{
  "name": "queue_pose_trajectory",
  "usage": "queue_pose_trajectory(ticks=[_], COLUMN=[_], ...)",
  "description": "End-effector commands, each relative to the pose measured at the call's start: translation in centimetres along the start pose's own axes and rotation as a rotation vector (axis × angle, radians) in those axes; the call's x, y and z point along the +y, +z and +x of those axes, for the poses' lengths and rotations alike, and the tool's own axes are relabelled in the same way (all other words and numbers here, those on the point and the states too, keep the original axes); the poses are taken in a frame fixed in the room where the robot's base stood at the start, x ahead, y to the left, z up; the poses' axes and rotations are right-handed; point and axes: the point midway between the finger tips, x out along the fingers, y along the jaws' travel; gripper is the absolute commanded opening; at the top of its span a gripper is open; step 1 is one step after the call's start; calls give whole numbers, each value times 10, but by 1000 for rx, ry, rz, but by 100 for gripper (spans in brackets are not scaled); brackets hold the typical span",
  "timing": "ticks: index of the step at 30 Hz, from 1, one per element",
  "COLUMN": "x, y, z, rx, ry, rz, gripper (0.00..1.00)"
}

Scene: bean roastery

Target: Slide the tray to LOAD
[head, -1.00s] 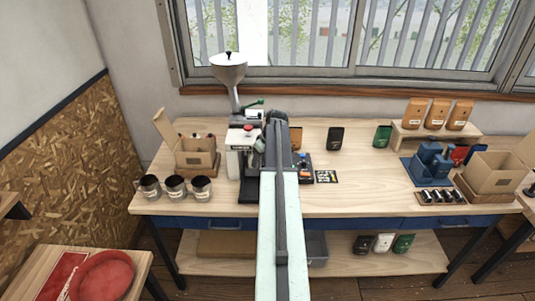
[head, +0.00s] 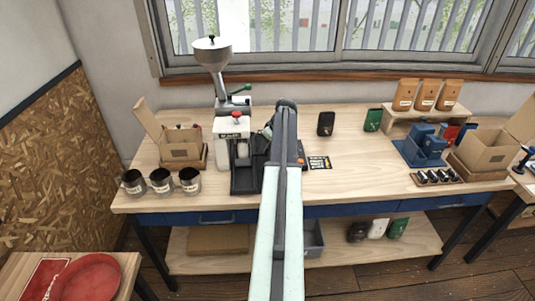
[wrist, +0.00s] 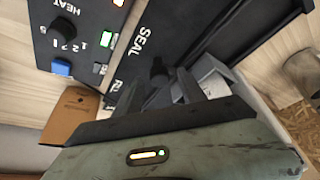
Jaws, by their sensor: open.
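The sealing machine has a black base (head: 245,183) and a pale head with a red knob (head: 236,117), left of my arm on the bench. In the wrist view its black deck (wrist: 190,38) carries the word SEAL, and a second label is partly covered. A dark knob (wrist: 158,72) stands on the deck. My gripper (wrist: 159,84) is open, with one finger on each side of the knob; I cannot tell whether they touch it. A light grey part (wrist: 212,70) shows beyond the right finger. The tray's outline and a LOAD mark are not clear. My arm hides the gripper in the head view.
The HEAT panel (wrist: 75,35) has lit indicators and a blue button. Behind the machine stands a hopper grinder (head: 212,52).

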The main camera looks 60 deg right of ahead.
Motion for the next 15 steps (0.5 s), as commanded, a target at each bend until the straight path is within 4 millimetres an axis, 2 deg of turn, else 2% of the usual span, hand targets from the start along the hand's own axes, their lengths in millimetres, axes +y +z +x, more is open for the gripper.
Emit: queue_pose_trajectory(ticks=[1,7,8,12,13,15], x=[0,0,0,0,0,0], y=[1,0,0,0,0,0], z=[6,3,3,3,3,3], rx=[0,0,0,0,0,0], ry=[0,0,0,0,0,0], rz=[0,1,1,1,1,1], gripper=[48,48,45,6,0,0])
